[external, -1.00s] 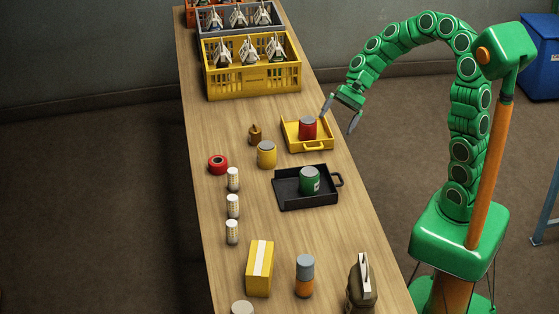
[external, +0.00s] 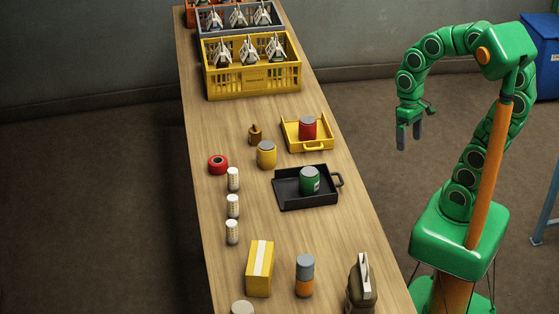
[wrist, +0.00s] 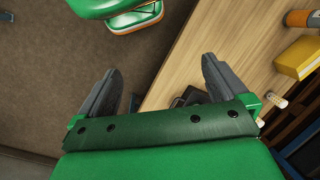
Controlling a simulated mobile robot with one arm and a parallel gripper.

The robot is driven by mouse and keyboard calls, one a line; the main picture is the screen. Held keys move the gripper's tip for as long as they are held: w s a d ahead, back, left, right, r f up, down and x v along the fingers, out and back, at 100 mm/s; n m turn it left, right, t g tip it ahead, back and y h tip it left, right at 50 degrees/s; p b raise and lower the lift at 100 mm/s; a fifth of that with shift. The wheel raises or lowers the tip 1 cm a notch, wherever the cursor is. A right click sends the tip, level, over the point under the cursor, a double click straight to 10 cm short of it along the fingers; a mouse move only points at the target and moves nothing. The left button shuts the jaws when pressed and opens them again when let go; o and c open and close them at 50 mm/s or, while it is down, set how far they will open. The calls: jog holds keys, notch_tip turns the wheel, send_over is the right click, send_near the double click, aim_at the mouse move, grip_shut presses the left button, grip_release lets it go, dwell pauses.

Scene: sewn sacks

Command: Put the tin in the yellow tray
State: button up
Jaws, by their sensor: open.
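A red tin (external: 308,129) with a grey lid stands upright in the yellow tray (external: 292,143). A green tin (external: 309,182) stands in the black tray (external: 290,199). A yellow tin (external: 266,156) with a grey lid stands on the bare table, left of the yellow tray. My gripper (external: 409,145) is open and empty, off the table's right side and well apart from both trays. Its spread fingers also show in the wrist view (wrist: 161,68), with nothing between them. The yellow tray cannot be made out in the wrist view.
A yellow crate (external: 253,83) of sacks stands at the back. A red ring (external: 218,165), a brown weight-like piece (external: 255,135) and white cylinders (external: 233,206) are on the left. A yellow box (external: 260,268), an orange-grey canister (external: 305,276) and a dark jug (external: 361,290) stand in front.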

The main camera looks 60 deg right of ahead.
jog(key=s+d+n+h, duration=0.1)
jog(key=s+d+h, duration=0.1)
jog(key=s+d, duration=0.2)
jog(key=shift+s, duration=0.5)
jog(key=w+a+f+m+t+y, duration=0.25)
jog(key=w+a+m, duration=0.35)
jog(key=w+a, duration=0.3)
jog(key=w+a+f+m+t+y, duration=0.25)
jog(key=w+a+m, duration=0.45)
jog(key=w, duration=0.4)
jog(key=w+a+f+m+t+y, duration=0.1)
jog(key=w+a+f+m, duration=0.4)
jog(key=w+a, duration=0.5)
jog(key=shift+w+a+f+m+t, duration=0.45)
jog(key=shift+w+a+f+m, duration=0.6)
jog(key=shift+w+f+m, duration=0.8)
jog(key=shift+w+a+f+m+t, duration=0.4)
jog(key=shift+w+a+f+m, duration=0.8)
jog(key=shift+w+f, duration=1.15)
jog(key=shift+w+a+f+m+t, duration=0.45)
jog(key=shift+w+a+f+m, duration=0.5)
jog(key=shift+w+f+m, duration=1.1)
jog(key=shift+w+r+n, duration=0.4)
